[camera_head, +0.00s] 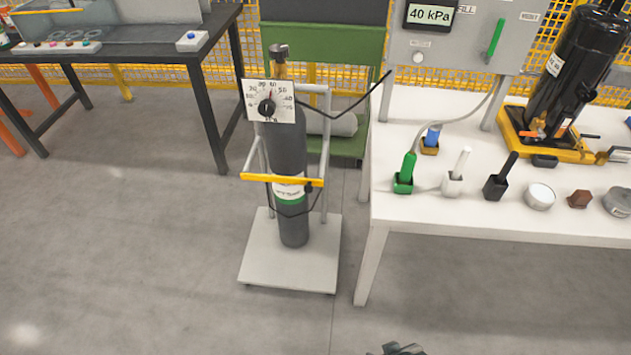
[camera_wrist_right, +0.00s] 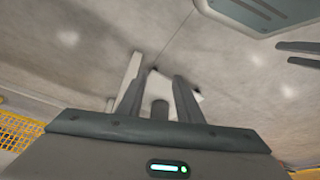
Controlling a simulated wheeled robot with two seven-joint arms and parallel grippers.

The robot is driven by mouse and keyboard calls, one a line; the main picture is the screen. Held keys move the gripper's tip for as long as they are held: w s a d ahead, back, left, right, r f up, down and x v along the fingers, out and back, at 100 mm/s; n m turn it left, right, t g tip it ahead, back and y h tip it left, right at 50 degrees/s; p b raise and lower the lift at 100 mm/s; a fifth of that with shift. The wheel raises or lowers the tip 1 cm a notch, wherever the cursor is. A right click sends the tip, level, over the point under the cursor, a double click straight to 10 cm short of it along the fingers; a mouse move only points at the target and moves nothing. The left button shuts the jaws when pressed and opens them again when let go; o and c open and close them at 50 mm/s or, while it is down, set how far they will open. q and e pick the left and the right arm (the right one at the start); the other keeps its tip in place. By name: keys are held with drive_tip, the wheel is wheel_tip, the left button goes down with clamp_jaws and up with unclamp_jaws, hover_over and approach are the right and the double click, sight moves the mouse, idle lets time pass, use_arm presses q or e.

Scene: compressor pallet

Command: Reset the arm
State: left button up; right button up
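My right gripper (camera_wrist_right: 159,78) is in the right wrist view with its two fingers apart and nothing between them. The floor and a pale base plate with a dark cylinder show beyond the fingers. A dark tip (camera_head: 397,348) of one of my grippers shows at the bottom edge of the head view; most of it is cut off. Two dark parallel fingers (camera_wrist_right: 302,54) at the right edge of the wrist view look like my left gripper, spread apart and empty.
A gas cylinder (camera_head: 287,150) with a dial stands on a wheeled cart (camera_head: 290,270). At right, a white table (camera_head: 440,215) holds colored handles, a round tin and a black compressor (camera_head: 575,70). A dark workbench (camera_head: 150,60) stands at left. The front floor is clear.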

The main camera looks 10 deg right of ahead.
use_arm(q)
drive_tip(key=shift+d, duration=0.3)
use_arm(e)
drive_tip(key=s+a+f, duration=0.1)
drive_tip(key=s+f, duration=0.2)
drive_tip(key=f, duration=0.7)
drive_tip(key=s+f+t, duration=0.1)
drive_tip(key=s+f, duration=0.2)
drive_tip(key=f, duration=0.8)
drive_tip(key=shift+s+a+y, duration=0.35)
drive_tip(key=shift+a+y, duration=0.05)
use_arm(q)
drive_tip(key=shift+a, duration=0.3)
